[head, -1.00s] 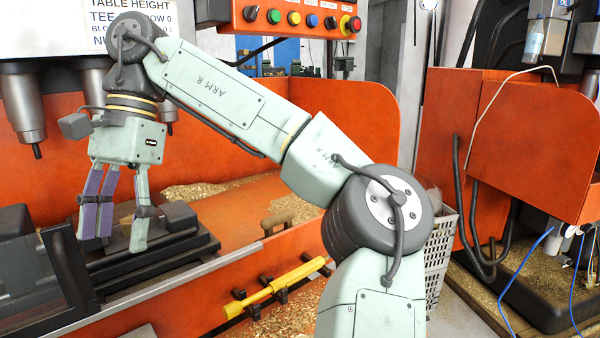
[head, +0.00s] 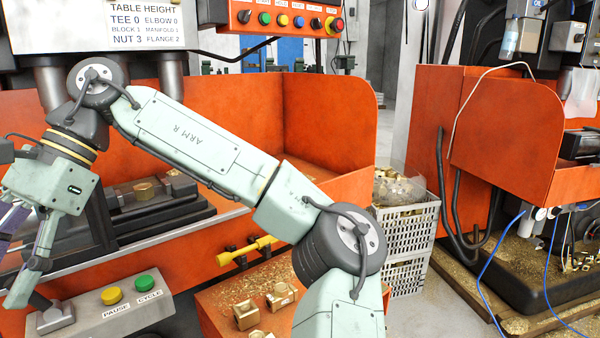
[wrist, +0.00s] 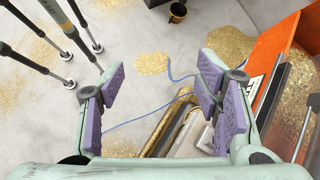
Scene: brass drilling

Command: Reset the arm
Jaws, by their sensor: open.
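My gripper (head: 22,235) is at the left edge of the head view, fingers pointing down and left, in front of the orange drilling machine. Part of its fingers is cut off by the frame edge. In the wrist view my gripper (wrist: 160,100) shows its purple-padded fingers spread wide apart with nothing between them. Beyond them lie the floor, a blue cable and brass chips. My arm runs from the lower middle of the head view up to the upper left.
A control box (head: 110,308) with yellow and green buttons sits below my gripper. Brass blocks (head: 246,315) lie in an orange tray. A grey crate (head: 408,235) stands right of my arm. Chips (wrist: 225,45) litter the floor.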

